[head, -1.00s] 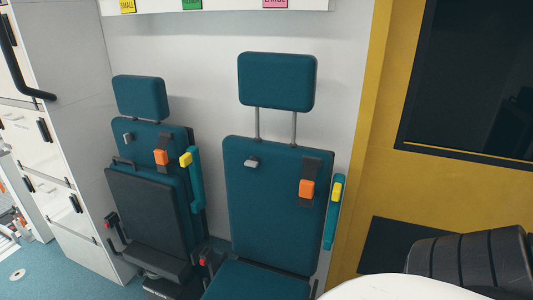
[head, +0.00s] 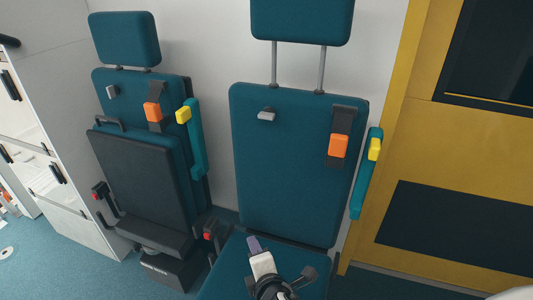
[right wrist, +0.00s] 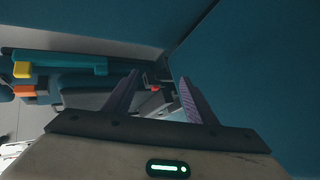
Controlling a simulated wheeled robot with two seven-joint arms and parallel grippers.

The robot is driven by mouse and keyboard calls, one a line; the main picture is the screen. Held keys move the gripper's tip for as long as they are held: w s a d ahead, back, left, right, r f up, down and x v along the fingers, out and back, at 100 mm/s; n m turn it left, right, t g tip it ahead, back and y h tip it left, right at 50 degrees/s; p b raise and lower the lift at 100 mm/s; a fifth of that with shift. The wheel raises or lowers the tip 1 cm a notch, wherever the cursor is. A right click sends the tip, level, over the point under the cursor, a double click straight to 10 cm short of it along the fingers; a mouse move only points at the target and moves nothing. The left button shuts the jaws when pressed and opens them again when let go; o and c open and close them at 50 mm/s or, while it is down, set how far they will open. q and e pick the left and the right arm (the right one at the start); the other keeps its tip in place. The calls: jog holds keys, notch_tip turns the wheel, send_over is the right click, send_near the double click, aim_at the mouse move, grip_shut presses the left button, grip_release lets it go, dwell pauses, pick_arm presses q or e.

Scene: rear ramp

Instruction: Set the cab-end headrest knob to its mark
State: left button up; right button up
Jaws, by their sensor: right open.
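Two teal seats stand side by side, the right seat (head: 295,165) nearer and the left seat (head: 140,150) farther. A small grey knob (head: 267,115) projects from the right seat's upper back, below its headrest (head: 301,18). A similar knob (head: 112,92) is on the left seat, below its headrest (head: 124,39). I cannot tell which is at the cab end, and no mark is readable. My right gripper (head: 253,244) is low in front of the right seat's cushion, apart from both knobs. In the right wrist view its fingers (right wrist: 160,85) are open and empty. My left gripper is out of view.
Orange buckles (head: 338,146) (head: 153,112) and yellow-topped teal armrests (head: 362,180) (head: 195,140) flank the seat backs. A yellow wall (head: 400,150) stands to the right and a white cabinet (head: 50,130) to the left. The space before the right seat back is clear.

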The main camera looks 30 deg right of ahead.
jog(key=w+d+r+n+t+h+b, duration=0.2)
jog(key=w+d+r+n+h+b, duration=0.15)
jog(key=w+r+n+b, duration=0.35)
jog(key=n+t+h+b, duration=0.25)
jog(key=h+b, duration=0.25)
jog(key=h, duration=0.5)
send_near(265, 118)
pick_arm(q)
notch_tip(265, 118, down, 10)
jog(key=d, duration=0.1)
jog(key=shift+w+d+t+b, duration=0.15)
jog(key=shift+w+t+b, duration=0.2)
jog(key=shift+b, duration=0.1)
pick_arm(e)
jog(key=shift+g+h, duration=0.25)
jog(key=shift+g, duration=0.1)
jog(key=shift+x, duration=4.15)
jog(key=shift+w+a, duration=0.1)
jog(key=c, duration=1.1)
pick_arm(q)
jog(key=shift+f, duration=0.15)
